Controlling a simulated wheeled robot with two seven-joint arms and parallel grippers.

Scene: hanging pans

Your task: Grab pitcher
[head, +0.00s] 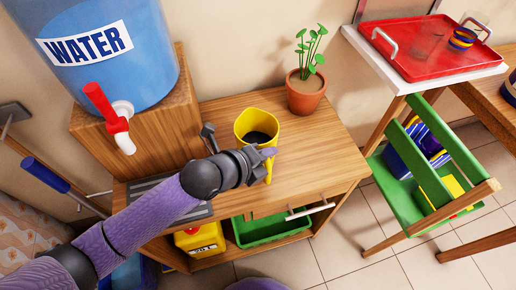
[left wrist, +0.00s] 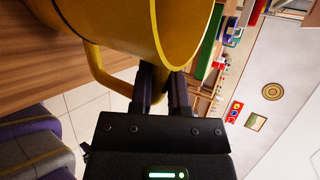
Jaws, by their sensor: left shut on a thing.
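The yellow pitcher (head: 248,122) stands upright on the wooden cabinet top, its dark inside visible from above. It also fills the top of the left wrist view (left wrist: 115,25), with its handle (left wrist: 95,70) at the fingers. My left gripper (head: 264,160) reaches in from the left and is at the front of the pitcher. In the left wrist view my left gripper (left wrist: 162,85) is shut on the pitcher at its handle side. The exact contact is partly hidden by the fingers. My right gripper is not in view.
A blue water dispenser (head: 105,50) with a red tap (head: 108,108) stands on a wooden block at the left. A potted plant (head: 305,92) stands behind and right of the pitcher. The cabinet top (head: 320,150) is clear at the right. A red tray (head: 435,50) lies on a stand farther right.

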